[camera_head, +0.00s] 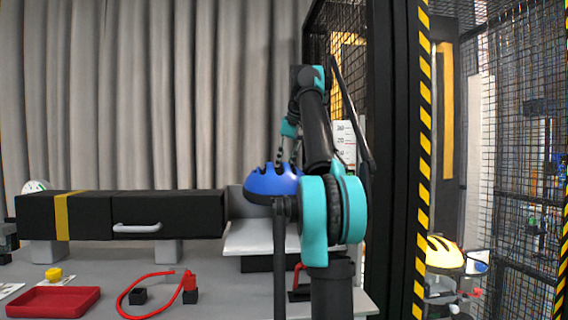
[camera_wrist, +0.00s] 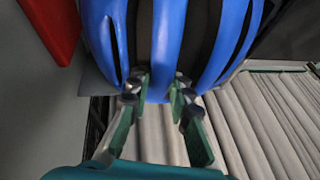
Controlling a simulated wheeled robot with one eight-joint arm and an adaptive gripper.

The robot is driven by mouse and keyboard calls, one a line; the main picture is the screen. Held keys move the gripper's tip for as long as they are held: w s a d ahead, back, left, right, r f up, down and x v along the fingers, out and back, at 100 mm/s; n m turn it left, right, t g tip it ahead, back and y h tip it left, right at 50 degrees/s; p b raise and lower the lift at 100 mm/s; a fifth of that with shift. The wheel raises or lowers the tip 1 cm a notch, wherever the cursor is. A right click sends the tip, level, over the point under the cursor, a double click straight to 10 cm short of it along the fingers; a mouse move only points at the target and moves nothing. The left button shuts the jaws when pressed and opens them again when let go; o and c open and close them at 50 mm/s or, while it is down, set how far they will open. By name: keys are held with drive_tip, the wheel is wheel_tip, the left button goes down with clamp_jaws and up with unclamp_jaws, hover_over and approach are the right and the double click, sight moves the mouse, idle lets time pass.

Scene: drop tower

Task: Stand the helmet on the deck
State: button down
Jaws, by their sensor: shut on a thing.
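A blue helmet with black vents (camera_head: 268,183) is upright, dome up, in the head view. My gripper (camera_wrist: 158,88) is shut on the helmet, and its fingertips pinch a part of the shell in the wrist view, where the helmet (camera_wrist: 172,40) fills the upper middle. In the head view my gripper comes down on the helmet from above. A pale flat platform (camera_head: 262,234), which looks like the deck, lies below the helmet. The helmet appears a little above it. My arm hides the right side of both.
A black box beam with a yellow band (camera_head: 62,215) stands left of the platform. A red tray (camera_head: 55,301) and a red cable loop (camera_head: 150,290) lie on the table in front. A mesh cage with a striped post (camera_head: 424,160) stands right, with a yellow helmet (camera_head: 443,252) behind it.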

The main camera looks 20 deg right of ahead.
wheel_tip(320, 180, down, 10)
idle(1.2)
drive_tip(key=shift+f, duration=0.1)
drive_tip(key=c, duration=1.3)
unclamp_jaws()
drive_tip(key=v, duration=1.2)
